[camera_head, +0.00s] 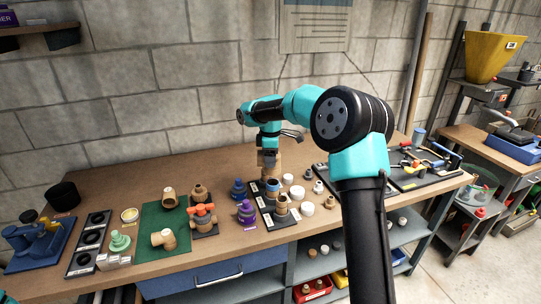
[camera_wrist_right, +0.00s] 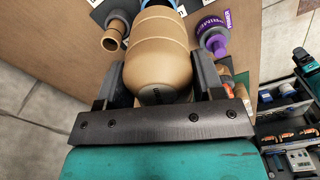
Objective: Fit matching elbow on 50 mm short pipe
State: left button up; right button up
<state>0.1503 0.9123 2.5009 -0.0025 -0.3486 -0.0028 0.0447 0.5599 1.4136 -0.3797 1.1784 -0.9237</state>
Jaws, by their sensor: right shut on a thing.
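My right gripper (camera_head: 268,160) is above the black fitting rack (camera_head: 282,223) at the middle of the bench. It is shut on a tan rounded fitting, which looks like the elbow (camera_wrist_right: 156,52) and fills the space between the fingers in the right wrist view. A blue-rimmed tan piece (camera_head: 273,185) stands in the rack just below the gripper. I cannot tell whether the held fitting touches it. Another tan fitting (camera_head: 282,206) stands at the rack's near end. My left gripper is not in view.
Tan fittings (camera_head: 163,238) lie on a green mat (camera_head: 150,218) to the left. A purple primer can (camera_head: 246,212) and a blue can (camera_head: 238,189) stand left of the rack. White caps (camera_head: 306,208) lie to its right. A tool tray (camera_head: 410,180) is further right.

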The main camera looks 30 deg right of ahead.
jog(key=shift+f, duration=1.9)
jog(key=shift+f, duration=1.8)
dwell(0.4)
jog(key=o, duration=1.2)
jog(key=shift+c, duration=0.2)
jog(key=shift+o, duration=0.8)
jog(key=shift+r, duration=4)
